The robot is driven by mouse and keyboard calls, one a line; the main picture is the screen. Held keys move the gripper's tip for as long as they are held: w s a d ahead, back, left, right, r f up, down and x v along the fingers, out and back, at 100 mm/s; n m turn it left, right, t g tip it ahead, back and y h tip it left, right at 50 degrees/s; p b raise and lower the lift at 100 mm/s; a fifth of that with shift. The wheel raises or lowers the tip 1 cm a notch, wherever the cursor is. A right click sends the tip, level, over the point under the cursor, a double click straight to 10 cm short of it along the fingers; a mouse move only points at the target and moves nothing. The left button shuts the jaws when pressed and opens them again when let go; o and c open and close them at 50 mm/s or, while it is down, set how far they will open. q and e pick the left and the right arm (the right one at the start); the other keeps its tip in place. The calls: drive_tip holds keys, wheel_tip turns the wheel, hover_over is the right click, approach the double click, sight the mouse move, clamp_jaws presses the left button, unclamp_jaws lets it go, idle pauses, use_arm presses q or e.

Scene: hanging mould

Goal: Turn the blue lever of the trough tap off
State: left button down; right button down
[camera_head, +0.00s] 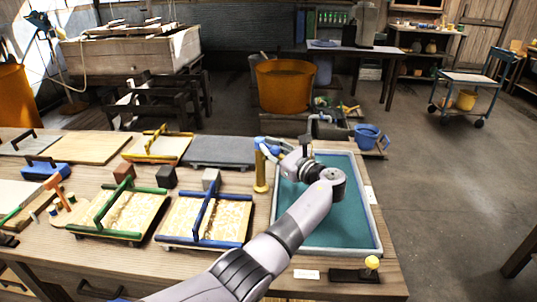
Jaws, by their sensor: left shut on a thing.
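The trough (376,232) is a pale-rimmed basin of teal water at the right of the bench. A brass post (261,172), which looks like the tap's body, stands upright at its left rim. The blue lever (263,141) shows at the top of this post. My left gripper (272,150) reaches over the trough from the front and is shut on the blue lever. The fingers and lever overlap, so the exact grip and the lever's angle are hard to tell. My right gripper is out of view.
Framed moulds with green (78,232) and blue (163,238) edges lie left of the trough. A grey slab (222,151) lies behind them. A blue bucket (367,136) stands beyond the trough. A yellow-knobbed black stand (371,263) is at the front right edge.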

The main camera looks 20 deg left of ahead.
use_arm(q)
drive_tip(key=shift+d+f, duration=0.2)
drive_tip(key=shift+f, duration=0.1)
drive_tip(key=c, duration=1.8)
unclamp_jaws()
drive_tip(key=shift+c, duration=0.2)
drive_tip(key=shift+o, duration=1)
drive_tip(key=shift+d+r, duration=0.2)
drive_tip(key=shift+a, duration=0.1)
drive_tip(key=shift+a, duration=0.1)
drive_tip(key=v, duration=1.2)
drive_tip(key=shift+f, duration=0.1)
